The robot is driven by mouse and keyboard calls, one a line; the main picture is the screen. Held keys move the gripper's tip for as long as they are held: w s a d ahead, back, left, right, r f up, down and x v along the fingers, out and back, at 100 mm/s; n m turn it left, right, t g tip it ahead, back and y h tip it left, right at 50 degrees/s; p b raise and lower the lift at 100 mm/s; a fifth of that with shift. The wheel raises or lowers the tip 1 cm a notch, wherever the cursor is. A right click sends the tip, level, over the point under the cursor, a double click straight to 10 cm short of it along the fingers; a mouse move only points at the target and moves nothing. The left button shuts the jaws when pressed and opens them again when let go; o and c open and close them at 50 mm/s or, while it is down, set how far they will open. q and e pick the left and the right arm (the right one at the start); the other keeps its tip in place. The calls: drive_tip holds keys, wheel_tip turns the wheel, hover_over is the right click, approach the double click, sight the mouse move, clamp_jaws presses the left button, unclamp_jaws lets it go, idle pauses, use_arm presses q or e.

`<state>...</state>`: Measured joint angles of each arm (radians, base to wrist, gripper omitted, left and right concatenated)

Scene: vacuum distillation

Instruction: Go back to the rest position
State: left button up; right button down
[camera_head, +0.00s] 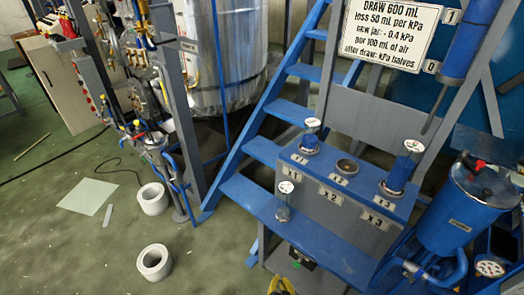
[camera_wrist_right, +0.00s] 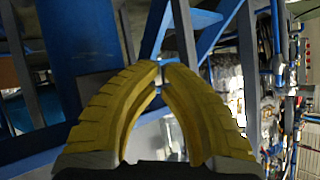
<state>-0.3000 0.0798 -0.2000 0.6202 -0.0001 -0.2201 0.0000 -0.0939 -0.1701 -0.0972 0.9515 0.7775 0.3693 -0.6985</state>
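My right gripper (camera_head: 281,286) shows only as a small yellow part at the bottom edge of the head view, below the front of the blue stepped stand. In the right wrist view its two yellow ribbed fingers (camera_wrist_right: 164,70) curve together and meet at the tips, with nothing seen between them. My left gripper is in neither view. On the stand (camera_head: 345,258), gauge-topped jars stand at X1 (camera_head: 310,137) and X3 (camera_head: 400,170), and the X2 socket (camera_head: 347,167) is empty. A clear gauge-topped jar (camera_head: 283,202) stands on the lower step.
A blue tank (camera_head: 465,208) stands at the right, with a sign (camera_head: 388,32) above the stand. Blue stairs (camera_head: 262,150) rise behind. Pipework (camera_head: 150,130) stands at the left. Two white rings (camera_head: 153,262) and a pale sheet (camera_head: 88,197) lie on the green floor, which is largely open.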

drive_tip(key=s+f+n+g+y, duration=0.3)
drive_tip(key=s+f+n+g, duration=0.25)
drive_tip(key=s+f, duration=1.05)
drive_tip(key=s+d+f+n+g, duration=0.1)
drive_tip(key=s+d, duration=0.3)
drive_tip(key=s, duration=0.5)
drive_tip(key=s+d+f+n+g+h, duration=0.1)
drive_tip(key=s+d+f+g, duration=0.1)
drive_tip(key=s+d, duration=0.3)
drive_tip(key=s+d+f+n+g, duration=0.1)
drive_tip(key=s+d, duration=0.4)
drive_tip(key=s, duration=0.7)
drive_tip(key=shift+s+f+g+h, duration=0.3)
drive_tip(key=shift+g+h, duration=0.1)
drive_tip(key=shift+g, duration=0.25)
